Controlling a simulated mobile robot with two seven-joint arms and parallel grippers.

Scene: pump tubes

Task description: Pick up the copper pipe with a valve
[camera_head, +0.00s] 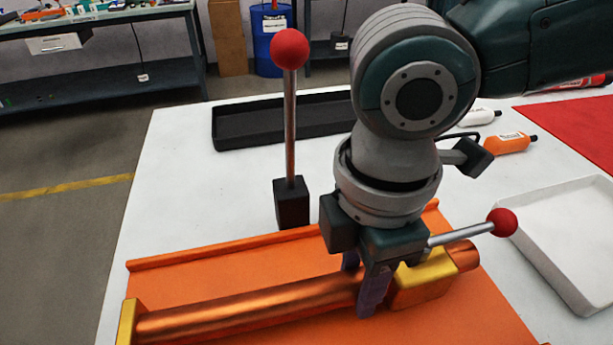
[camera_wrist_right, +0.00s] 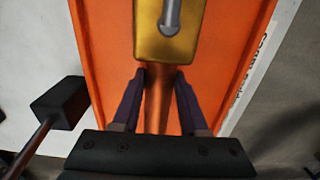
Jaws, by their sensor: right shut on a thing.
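The copper pipe (camera_head: 250,306) lies along the orange tray (camera_head: 240,259), with a gold fitting at its left end. Its gold valve block (camera_head: 424,280) sits toward the right end and has a silver lever with a red ball. My right gripper (camera_head: 366,290) points down and is shut on the pipe just left of the valve block. In the right wrist view the fingers (camera_wrist_right: 157,98) stand on both sides of the pipe (camera_wrist_right: 157,112), below the valve block (camera_wrist_right: 168,38). Whether the pipe touches the tray is hard to tell. My left gripper is out of view.
A black block with an upright rod and red ball (camera_head: 290,48) stands behind the tray. A black tray (camera_head: 240,140) lies further back. A white tray (camera_head: 545,262) is at right. Orange and white bottles (camera_head: 506,143) lie near a red mat (camera_head: 585,128).

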